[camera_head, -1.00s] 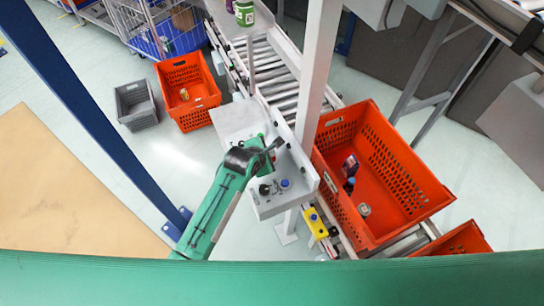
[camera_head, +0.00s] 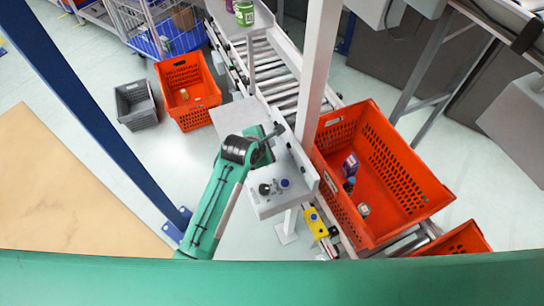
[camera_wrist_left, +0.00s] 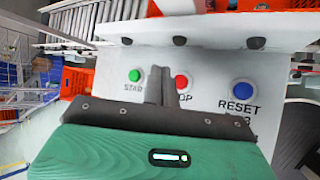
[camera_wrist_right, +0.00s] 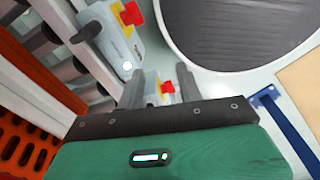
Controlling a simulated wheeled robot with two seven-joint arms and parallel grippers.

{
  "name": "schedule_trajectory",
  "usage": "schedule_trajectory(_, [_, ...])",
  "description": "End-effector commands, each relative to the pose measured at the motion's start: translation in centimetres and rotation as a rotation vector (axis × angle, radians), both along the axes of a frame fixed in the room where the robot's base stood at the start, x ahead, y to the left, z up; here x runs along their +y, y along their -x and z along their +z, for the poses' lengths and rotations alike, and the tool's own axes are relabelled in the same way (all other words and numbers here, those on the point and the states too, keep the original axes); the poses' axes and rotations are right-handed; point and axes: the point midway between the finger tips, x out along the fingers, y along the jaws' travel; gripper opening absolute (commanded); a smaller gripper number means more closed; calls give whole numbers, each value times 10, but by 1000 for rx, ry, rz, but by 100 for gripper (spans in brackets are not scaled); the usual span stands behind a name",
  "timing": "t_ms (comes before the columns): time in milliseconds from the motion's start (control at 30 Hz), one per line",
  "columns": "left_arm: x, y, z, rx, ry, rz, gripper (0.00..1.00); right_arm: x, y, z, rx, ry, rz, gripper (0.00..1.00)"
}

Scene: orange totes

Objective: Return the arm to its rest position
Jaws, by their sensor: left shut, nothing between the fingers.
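My left arm reaches in from the lower left in the head view. Its gripper (camera_head: 276,131) is over the white control panel (camera_head: 263,207). In the left wrist view the left gripper (camera_wrist_left: 159,78) is shut and empty, its fingers together in front of the panel. A green START button (camera_wrist_left: 134,76), a partly hidden red STOP button (camera_wrist_left: 182,82) and a blue RESET button (camera_wrist_left: 243,91) show there. My right gripper (camera_wrist_right: 160,85) shows only in the right wrist view; its fingers are apart with nothing held.
A large orange tote (camera_head: 396,205) with several small items stands right of the panel on the roller conveyor (camera_head: 277,75). A white post (camera_head: 316,70) rises beside the panel. Another orange tote (camera_head: 203,88) and a grey crate (camera_head: 147,112) stand on the floor at left.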

Motion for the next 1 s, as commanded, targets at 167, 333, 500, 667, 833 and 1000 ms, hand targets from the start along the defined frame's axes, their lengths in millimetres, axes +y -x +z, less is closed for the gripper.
schedule_trajectory(167, [0,0,0,0,0,0,0,0,0,0,0,0,0,36])
schedule_trajectory(333, [0,0,0,0,0,0,0,0,0,0,0,0,0,36])
schedule_trajectory(500, [3,3,-2,-2,-14,-11,0,0,0,0,0,0,0,36])
schedule_trajectory(667, [23,26,-10,-25,-131,-110,0,0,0,0,0,0,0,36])
schedule_trajectory(833, [62,72,-22,-62,-358,-324,0,0,0,0,0,0,0,36])
schedule_trajectory(1000, [101,122,-26,-92,-584,-572,0,0,0,0,0,0,0,36])
